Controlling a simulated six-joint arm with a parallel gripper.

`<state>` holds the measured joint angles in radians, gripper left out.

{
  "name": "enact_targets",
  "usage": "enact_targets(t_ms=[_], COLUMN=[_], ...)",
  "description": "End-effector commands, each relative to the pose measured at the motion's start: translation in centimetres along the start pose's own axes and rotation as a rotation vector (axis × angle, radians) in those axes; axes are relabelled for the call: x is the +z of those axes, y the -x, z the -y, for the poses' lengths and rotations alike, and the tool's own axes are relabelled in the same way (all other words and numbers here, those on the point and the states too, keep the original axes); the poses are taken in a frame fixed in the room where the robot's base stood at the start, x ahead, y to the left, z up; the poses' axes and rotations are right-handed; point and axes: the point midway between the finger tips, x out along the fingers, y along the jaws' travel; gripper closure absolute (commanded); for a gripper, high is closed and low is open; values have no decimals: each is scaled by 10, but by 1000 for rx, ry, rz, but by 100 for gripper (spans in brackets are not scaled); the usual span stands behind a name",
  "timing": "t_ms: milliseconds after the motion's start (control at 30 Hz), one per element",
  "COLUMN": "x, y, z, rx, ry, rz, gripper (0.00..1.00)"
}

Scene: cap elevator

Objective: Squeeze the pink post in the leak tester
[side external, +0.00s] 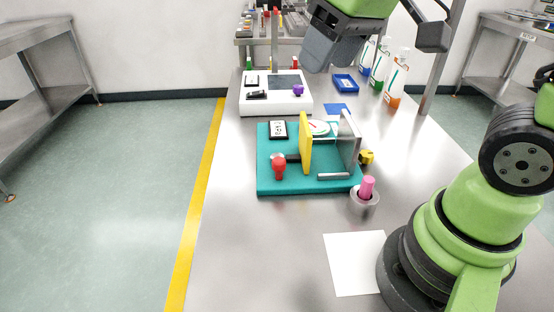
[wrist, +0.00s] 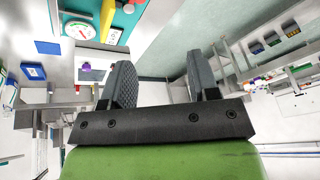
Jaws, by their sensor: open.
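The leak tester is a teal base (side external: 290,187) on the steel table in the side external view. It carries an upright yellow plate (side external: 305,143), a grey metal plate (side external: 350,143), a red knob (side external: 279,167) and a dial gauge. The pink post (side external: 368,187) stands upright in a grey round holder (side external: 364,203) beside the base's front right corner, not between the plates. My gripper (side external: 326,50) is high above the table's far part, away from the post. In the wrist view my gripper (wrist: 163,72) is open and empty. The post does not show there.
A white device (side external: 276,106) with a purple knob (side external: 298,90) stands behind the tester. Bottles (side external: 396,80) and a blue tray (side external: 345,83) are at the back right. A white sheet (side external: 354,262) lies in front. The table right of the tester is mostly clear.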

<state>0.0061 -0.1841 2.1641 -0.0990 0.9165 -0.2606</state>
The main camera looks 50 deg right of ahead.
Motion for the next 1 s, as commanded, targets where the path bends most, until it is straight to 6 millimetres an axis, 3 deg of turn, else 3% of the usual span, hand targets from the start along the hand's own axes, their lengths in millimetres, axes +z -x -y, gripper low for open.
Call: enact_targets(t_ms=[200, 400, 500, 767, 1000], x=[-39, -51, -51, -46, -30], y=[-70, -137, -160, -186, -224], z=[-13, -26, -30, -36, -41], rx=[41, 46, 43, 38, 38], ry=[201, 364, 416, 459, 457], rz=[181, 318, 362, 399, 402], gripper=[45, 45, 45, 45, 45])
